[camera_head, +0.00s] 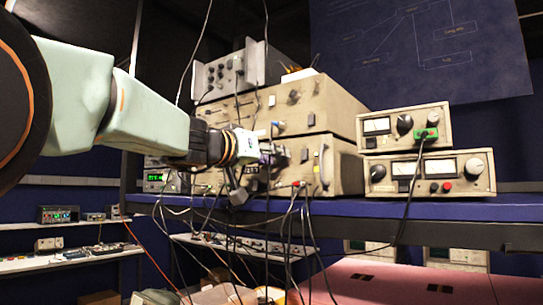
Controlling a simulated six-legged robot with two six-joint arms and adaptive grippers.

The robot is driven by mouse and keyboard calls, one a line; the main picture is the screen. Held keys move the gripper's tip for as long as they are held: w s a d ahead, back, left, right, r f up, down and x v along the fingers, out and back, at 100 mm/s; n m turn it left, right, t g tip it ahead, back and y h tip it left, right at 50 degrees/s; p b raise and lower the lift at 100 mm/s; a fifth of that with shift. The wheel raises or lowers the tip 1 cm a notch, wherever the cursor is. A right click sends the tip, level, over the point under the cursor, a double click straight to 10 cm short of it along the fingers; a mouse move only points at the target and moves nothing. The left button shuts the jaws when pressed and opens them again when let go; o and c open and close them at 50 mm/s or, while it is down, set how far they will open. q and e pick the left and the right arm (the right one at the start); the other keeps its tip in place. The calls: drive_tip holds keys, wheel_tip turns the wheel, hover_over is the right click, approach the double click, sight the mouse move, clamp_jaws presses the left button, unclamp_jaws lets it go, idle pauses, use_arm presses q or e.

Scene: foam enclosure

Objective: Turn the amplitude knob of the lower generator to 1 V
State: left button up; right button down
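Two beige generators are stacked on the blue shelf. The upper one (325,100) rests on the lower one (340,165). The lower one's front panel has a handle at its right end, small knobs and sockets with cables. My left arm comes in from the left, and its gripper (258,172) is at the left-middle part of that panel. It hides part of the panel. I cannot make out the amplitude knob or its marking, nor whether the fingers touch anything or are open. My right gripper is not in view.
Two smaller beige meter units (405,127) are stacked on the right. A grey instrument (235,75) sits on top of the generators. Many cables hang in front of the blue shelf (450,208). Lower shelves with devices (60,215) are at left.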

use_arm(q)
drive_tip(key=shift+w, duration=0.1)
drive_tip(key=c, duration=0.3)
clamp_jaws()
drive_tip(key=shift+f+n+b, duration=0.1)
drive_tip(key=shift+n+b, duration=0.6)
drive_tip(key=shift+b, duration=0.1)
drive_tip(key=shift+n+b, duration=0.4)
drive_tip(key=shift+n, duration=0.4)
